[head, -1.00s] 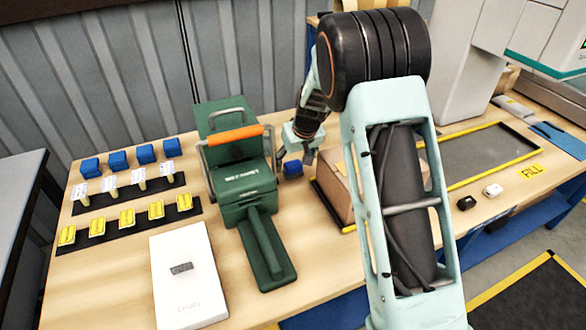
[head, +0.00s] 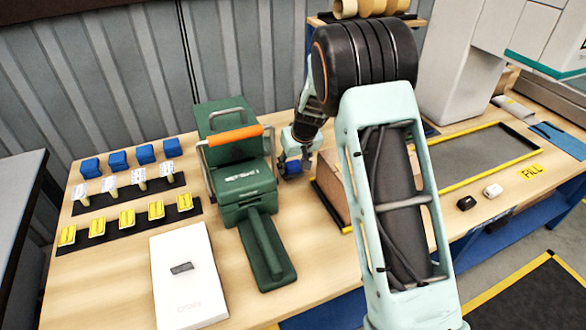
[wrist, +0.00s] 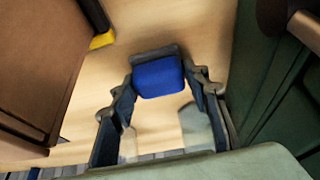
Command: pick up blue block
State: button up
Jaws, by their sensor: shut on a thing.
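A blue block (head: 292,168) is between the fingers of my gripper (head: 296,163), just right of the green machine (head: 243,190). In the wrist view the blue block (wrist: 157,78) sits between the fingertips of my gripper (wrist: 159,74), with a finger against either side. My gripper is shut on it. The block is low over the wooden table; I cannot tell whether it still touches the top. In the head view it is partly hidden by the fingers.
The green machine with an orange handle stands close on the left. A brown carton (head: 334,187) on a yellow-edged base stands close on the right. Several other blue blocks (head: 118,160) stand at the far left. A white box (head: 188,275) lies in front.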

jog(key=shift+r, duration=0.15)
jog(key=shift+r, duration=0.65)
jog(key=s+d+r, duration=0.2)
jog(key=s+r, duration=0.9)
jog(key=s, duration=0.3)
jog(key=shift+r+b, duration=0.25)
jog(key=shift+b, duration=0.05)
jog(key=o, duration=0.5)
jog(key=c, duration=0.3)
